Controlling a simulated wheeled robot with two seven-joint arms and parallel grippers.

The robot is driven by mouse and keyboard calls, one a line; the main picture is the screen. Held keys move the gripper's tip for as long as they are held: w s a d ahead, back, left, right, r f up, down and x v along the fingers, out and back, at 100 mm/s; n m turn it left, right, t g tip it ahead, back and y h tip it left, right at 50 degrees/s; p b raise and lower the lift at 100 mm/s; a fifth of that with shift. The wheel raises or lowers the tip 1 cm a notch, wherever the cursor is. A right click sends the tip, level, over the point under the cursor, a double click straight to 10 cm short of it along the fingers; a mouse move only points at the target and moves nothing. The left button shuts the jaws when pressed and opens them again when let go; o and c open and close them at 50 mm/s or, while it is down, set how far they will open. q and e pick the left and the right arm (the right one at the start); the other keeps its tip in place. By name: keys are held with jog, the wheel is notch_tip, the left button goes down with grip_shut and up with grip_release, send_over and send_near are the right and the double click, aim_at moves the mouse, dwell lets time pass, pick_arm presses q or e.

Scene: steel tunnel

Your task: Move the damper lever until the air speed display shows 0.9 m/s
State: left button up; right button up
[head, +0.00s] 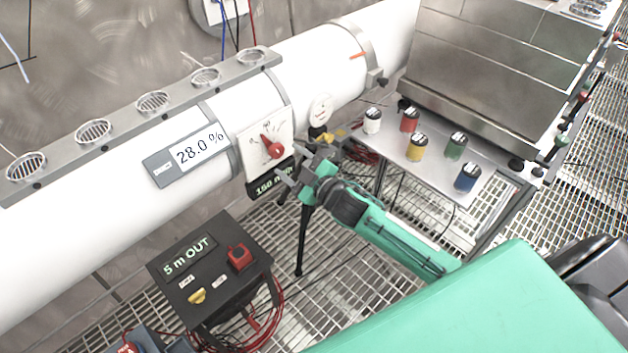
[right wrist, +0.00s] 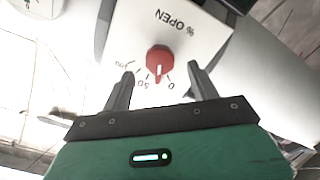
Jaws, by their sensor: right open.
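The red damper lever (head: 273,147) is on a white plate (head: 254,139) fixed to the large white duct. In the right wrist view the lever (right wrist: 159,60) sits on a scale marked "% OPEN", with 0, 50 and 100. My right gripper (head: 287,176) is open just in front of the plate. In the right wrist view its fingertips (right wrist: 160,72) stand to either side of the lever, with gaps; contact is not visible. No m/s reading shows. My left gripper is not in view.
A black box (head: 212,267) reading "5 m OUT" stands below the duct. Several coloured jars stand on a shelf (head: 440,150) at right.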

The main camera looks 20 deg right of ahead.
jog(key=b+v, duration=0.2)
jog(key=v, duration=0.7)
jog(key=d+f+m+g+h, duration=0.2)
jog(key=d+f, duration=0.1)
jog(key=f, duration=0.8)
jog(key=d+f+m+g+h, duration=0.2)
jog(key=d+f, duration=0.1)
jog(key=f, duration=0.8)
jog(key=s+d+f+m+g+h, duration=0.1)
jog(key=s+f+g, duration=0.1)
jog(key=s+f, duration=0.5)
jog(key=s+d+f+m+g+h, duration=0.1)
jog(key=s+f, duration=0.1)
jog(key=f, duration=0.9)
jog(key=s+f+m+g, duration=0.1)
jog(key=s+f+g, duration=0.3)
jog(key=s+f, duration=0.95)
jog(key=s+a+f+g, duration=0.1)
jog(key=s+a+f, duration=0.1)
jog(key=s, duration=0.5)
jog(key=s+a+f+m+g, duration=0.1)
jog(key=s+f, duration=0.3)
jog(key=s, duration=0.4)
jog(key=s+a+f+m+g, duration=0.1)
jog(key=s+a+f+g, duration=0.1)
jog(key=s, duration=0.5)
jog(key=shift+s+a+f+g, duration=0.35)
jog(key=shift+s+f+g, duration=0.05)
jog(key=shift+f+g, duration=0.15)
